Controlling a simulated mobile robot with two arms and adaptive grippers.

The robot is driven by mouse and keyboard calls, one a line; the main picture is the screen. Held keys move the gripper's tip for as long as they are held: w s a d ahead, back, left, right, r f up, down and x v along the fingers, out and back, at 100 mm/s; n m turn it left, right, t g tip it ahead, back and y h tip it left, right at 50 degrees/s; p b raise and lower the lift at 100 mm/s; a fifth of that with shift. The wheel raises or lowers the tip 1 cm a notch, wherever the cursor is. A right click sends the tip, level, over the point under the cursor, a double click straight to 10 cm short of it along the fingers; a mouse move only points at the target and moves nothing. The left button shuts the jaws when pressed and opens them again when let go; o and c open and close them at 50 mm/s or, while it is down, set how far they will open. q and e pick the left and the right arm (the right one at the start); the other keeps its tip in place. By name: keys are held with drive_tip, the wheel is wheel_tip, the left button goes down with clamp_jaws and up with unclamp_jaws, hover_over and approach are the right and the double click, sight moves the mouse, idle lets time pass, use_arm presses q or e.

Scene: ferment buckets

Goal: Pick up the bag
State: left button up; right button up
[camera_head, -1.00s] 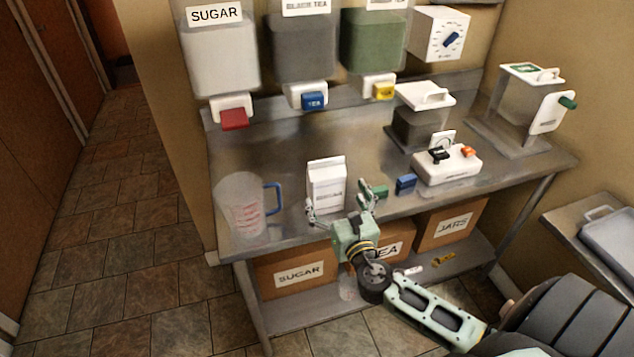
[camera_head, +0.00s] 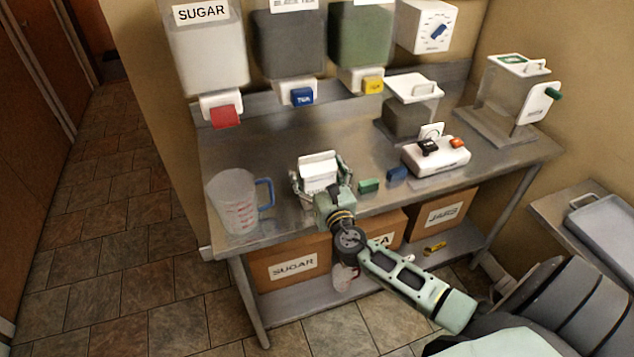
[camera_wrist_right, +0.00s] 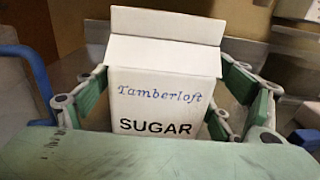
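The bag (camera_head: 318,170) is a white carton-like sugar bag with a folded top, upright near the front edge of the steel table. In the right wrist view the bag (camera_wrist_right: 165,95) reads "Tamberloft SUGAR" and fills the middle. My right gripper (camera_head: 320,178) is around it from the front, with one finger on each side. In the wrist view the fingers of the right gripper (camera_wrist_right: 165,100) are spread, with small gaps seeming to show beside the bag. The palm hides the bag's lower part. My left gripper is not in view.
A clear measuring jug (camera_head: 236,203) with a blue handle stands left of the bag. A green block (camera_head: 369,186) and a blue block (camera_head: 397,174) lie to the right, before a white device (camera_head: 436,158). Dispensers hang behind. Boxes sit on the lower shelf.

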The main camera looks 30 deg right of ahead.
drive_tip(key=c, duration=1.1)
drive_tip(key=shift+c, duration=0.8)
drive_tip(key=shift+r, duration=0.1)
